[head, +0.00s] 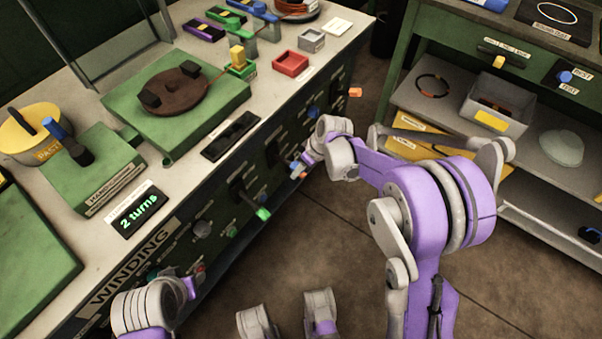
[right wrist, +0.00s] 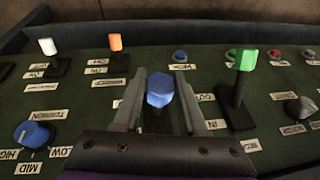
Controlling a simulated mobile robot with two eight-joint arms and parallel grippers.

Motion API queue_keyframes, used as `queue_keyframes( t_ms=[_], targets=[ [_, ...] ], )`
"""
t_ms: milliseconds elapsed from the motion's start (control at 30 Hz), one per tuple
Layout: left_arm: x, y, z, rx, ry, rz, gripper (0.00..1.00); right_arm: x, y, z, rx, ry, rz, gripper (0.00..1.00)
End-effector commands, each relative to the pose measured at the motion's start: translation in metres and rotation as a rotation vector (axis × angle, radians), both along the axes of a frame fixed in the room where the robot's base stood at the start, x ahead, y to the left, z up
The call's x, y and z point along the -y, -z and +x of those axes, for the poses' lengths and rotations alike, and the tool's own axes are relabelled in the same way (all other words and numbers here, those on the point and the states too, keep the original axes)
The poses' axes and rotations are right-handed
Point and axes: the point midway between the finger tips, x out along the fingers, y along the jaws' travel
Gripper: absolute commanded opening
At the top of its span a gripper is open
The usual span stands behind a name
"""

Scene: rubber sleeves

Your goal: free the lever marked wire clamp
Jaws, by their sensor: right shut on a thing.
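In the right wrist view a lever with a blue knob (right wrist: 160,88) stands up from the dark green panel. My right gripper (right wrist: 158,100) has its two grey fingers on either side of this knob and is shut on it. In the head view my right gripper (head: 298,170) is at the front panel of the winding bench, right of the lever with the green knob (head: 262,213). No label reading wire clamp can be made out; the label by the held lever is hidden by the gripper. My left gripper (head: 190,286) is low at the left, its fingers unclear.
A green-knobbed lever (right wrist: 244,62) stands close beside my right gripper. An orange lever (right wrist: 115,43), a white lever (right wrist: 48,47) and a blue tension dial (right wrist: 33,134) are on the other side. The bench top (head: 190,180) holds the green winding plate; a shelf unit (head: 450,110) stands right.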

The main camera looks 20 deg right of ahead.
Motion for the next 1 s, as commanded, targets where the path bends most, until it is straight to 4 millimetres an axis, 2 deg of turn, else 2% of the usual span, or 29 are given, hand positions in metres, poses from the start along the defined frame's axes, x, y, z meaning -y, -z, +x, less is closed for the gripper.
queue_keyframes(
  t_ms=[33,100,500,733,1000],
  targets=[
    [0.000,0.010,0.001,-0.004,0.000,0.000,0.47,0.002,0.010,-0.003,0.031,0.004,0.029,0.00],
    [0.000,0.019,0.001,-0.006,0.000,0.000,0.47,0.002,0.018,-0.003,0.082,0.004,0.070,0.00],
    [0.000,0.069,0.006,-0.024,0.000,0.000,0.47,-0.001,0.055,0.001,0.363,0.002,0.286,0.00],
    [0.000,0.091,0.008,-0.030,0.000,0.000,0.47,-0.005,0.067,0.006,0.476,0.000,0.374,0.00],
    [0.000,0.102,0.010,-0.033,0.000,0.000,0.47,-0.008,0.072,0.009,0.545,-0.003,0.426,0.00]
  ],
)
